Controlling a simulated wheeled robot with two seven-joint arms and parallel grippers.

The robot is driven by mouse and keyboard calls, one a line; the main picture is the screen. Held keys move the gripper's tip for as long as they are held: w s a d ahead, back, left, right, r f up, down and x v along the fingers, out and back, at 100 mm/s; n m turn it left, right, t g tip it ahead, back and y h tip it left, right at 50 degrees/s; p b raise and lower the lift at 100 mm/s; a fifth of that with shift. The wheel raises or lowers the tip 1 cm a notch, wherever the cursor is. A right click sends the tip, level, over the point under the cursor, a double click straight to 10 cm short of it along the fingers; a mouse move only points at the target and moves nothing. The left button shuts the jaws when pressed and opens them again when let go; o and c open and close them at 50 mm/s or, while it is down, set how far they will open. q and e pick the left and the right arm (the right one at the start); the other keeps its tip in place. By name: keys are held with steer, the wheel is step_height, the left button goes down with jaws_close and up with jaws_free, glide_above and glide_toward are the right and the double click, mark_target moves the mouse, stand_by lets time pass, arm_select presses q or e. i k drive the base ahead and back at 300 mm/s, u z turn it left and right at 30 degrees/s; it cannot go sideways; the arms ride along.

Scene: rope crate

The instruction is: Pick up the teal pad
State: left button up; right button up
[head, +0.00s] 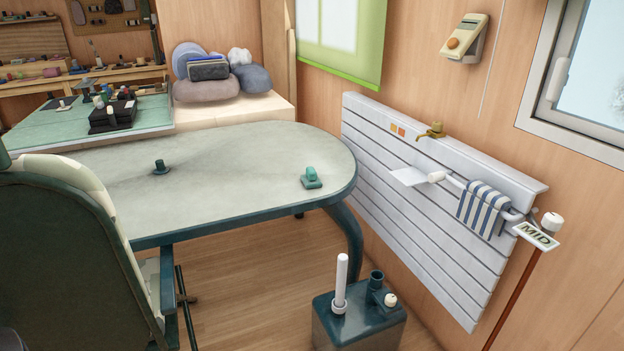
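A small teal piece (311,179), which looks like the teal pad, sits on the right part of the grey-green table (225,190). It has a flat base with a rounded upright part on it. It stands a little in from the table's rounded right edge, with clear tabletop around it. Neither of my grippers is in the head view, so I cannot see whether they are open or shut.
A small dark knobbed piece (160,167) stands left on the table. A chair (75,250) blocks the near left. A dark teal box (345,325) with a white post stands on the floor in front. A slatted white panel (400,170) lines the right wall.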

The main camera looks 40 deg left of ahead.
mark_target(311, 181)
steer(key=k, duration=0.65)
steer(key=u, duration=0.7)
steer(key=i, duration=0.85)
steer(key=u, duration=0.35)
steer(key=i, duration=0.9)
steer(key=z, duration=0.9)
steer(key=i, duration=0.35)
steer(key=z, duration=0.2)
